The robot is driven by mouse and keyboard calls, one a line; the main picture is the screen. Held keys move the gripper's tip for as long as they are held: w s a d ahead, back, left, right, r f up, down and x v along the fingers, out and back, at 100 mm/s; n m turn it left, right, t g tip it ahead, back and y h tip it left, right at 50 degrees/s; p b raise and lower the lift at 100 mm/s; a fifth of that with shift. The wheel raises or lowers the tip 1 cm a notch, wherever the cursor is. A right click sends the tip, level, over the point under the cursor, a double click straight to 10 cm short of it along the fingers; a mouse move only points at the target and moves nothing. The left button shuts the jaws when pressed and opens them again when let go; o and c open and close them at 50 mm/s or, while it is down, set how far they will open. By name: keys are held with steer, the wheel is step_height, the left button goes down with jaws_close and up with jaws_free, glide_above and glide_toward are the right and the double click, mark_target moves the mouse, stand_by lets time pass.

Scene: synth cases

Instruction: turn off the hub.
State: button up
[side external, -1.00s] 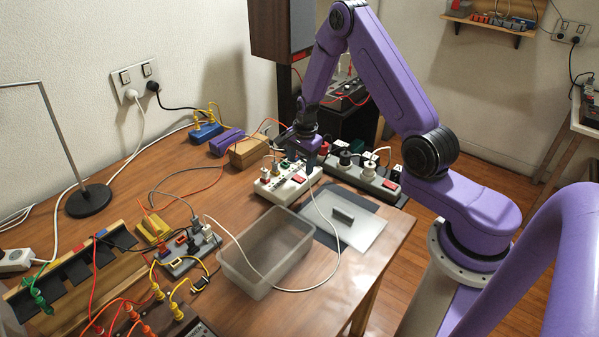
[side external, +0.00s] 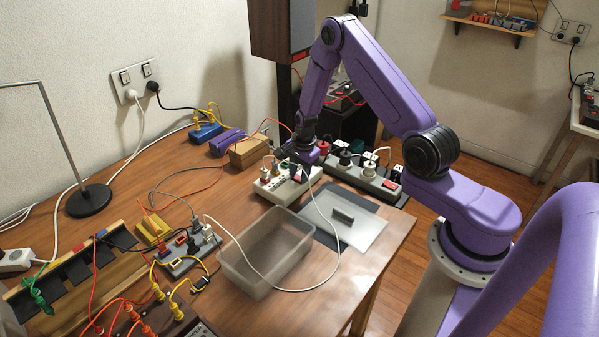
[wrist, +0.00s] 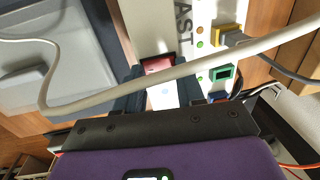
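A white power strip (side external: 272,188) with several plugs stands on the table's far right part. In the wrist view the strip (wrist: 198,12) shows the letters "AST", small lights, and a red rocker switch (wrist: 158,65). I cannot read the word "hub" on it. My gripper (side external: 299,177) is down at the strip's right end, over the switch. In the wrist view its dark fingertips (wrist: 160,88) stand on either side of the switch, apart, with nothing held. Whether they touch the strip is hidden.
A white cable (wrist: 250,50) crosses in front of the switch. A dark strip (side external: 365,180) with plugs and its own red switch (side external: 391,185) stands to the right. A clear bin (side external: 240,272) and a grey mat (side external: 327,236) lie nearer. A wooden block (side external: 250,151) stands behind.

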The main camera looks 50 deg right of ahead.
mark_target(298, 178)
steer(key=shift+w+a+g, duration=0.1)
steer(key=shift+w+g, duration=0.15)
steer(key=shift+g, duration=0.35)
steer(key=o, duration=1)
steer(key=shift+o, duration=0.2)
step_height(298, 178, up, 18)
steer(key=shift+f, duration=0.25)
